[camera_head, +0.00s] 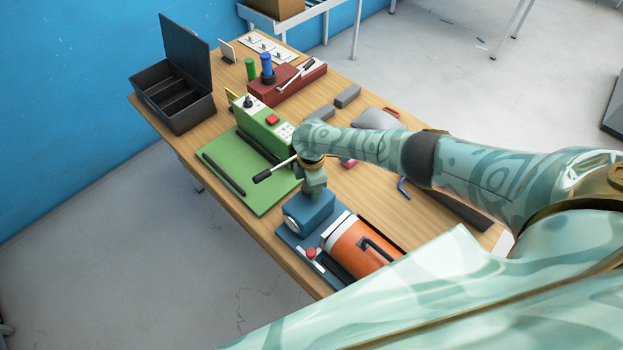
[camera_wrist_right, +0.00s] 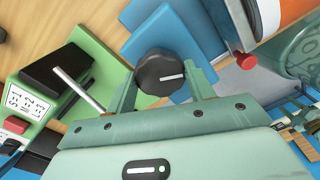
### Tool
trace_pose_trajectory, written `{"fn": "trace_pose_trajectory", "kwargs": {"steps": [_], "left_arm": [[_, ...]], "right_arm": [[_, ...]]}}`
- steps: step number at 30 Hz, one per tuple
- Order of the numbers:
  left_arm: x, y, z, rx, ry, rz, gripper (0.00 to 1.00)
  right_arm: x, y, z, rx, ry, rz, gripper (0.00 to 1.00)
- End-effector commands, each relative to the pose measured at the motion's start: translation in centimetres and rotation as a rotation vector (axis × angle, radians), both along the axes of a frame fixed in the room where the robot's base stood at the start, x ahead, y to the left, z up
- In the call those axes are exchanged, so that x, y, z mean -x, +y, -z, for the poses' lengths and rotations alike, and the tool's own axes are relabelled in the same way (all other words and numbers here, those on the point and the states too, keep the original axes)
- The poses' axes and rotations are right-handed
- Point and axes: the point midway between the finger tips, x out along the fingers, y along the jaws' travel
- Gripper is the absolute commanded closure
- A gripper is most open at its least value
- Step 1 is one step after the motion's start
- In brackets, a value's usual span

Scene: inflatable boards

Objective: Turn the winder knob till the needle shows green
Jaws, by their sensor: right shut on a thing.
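The black winder knob (camera_wrist_right: 158,72), with a white line pointing right, sits between the fingers of my right gripper (camera_wrist_right: 163,84) in the right wrist view. The gripper is shut on it from above. In the head view my right gripper (camera_head: 313,184) is over the blue box (camera_head: 312,209) of the winder and hides the knob. A round white face (camera_head: 291,223) shows on the box's side, possibly the gauge; I cannot make out a needle or its colour.
An orange cylinder (camera_head: 350,247) with a black handle and a red knob (camera_head: 311,253) stand close by the box. A green unit (camera_head: 262,122) has a rod with a black grip (camera_head: 263,176) sticking out near my gripper. A black open case (camera_head: 176,105) stands at the far left.

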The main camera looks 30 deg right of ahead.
Motion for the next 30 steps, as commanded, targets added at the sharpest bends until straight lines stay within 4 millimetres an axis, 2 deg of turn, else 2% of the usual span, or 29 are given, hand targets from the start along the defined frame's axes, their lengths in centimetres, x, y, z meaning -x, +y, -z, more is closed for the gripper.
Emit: {"fn": "trace_pose_trajectory", "kwargs": {"steps": [3, 15, 30], "left_arm": [[0.0, 0.0, -0.9, 0.000, -0.001, 0.000, 0.52], [-0.1, 0.0, -2.4, 0.000, -0.002, 0.000, 0.52], [-0.1, 0.0, -2.9, 0.000, -0.002, 0.000, 0.52]], "right_arm": [[0.1, 0.1, -0.2, -0.001, 0.002, 0.108, 0.70], [0.1, 0.1, -0.1, 0.000, 0.002, 0.420, 0.70], [0.0, 0.0, 0.0, 0.001, 0.000, 0.566, 0.70]]}}
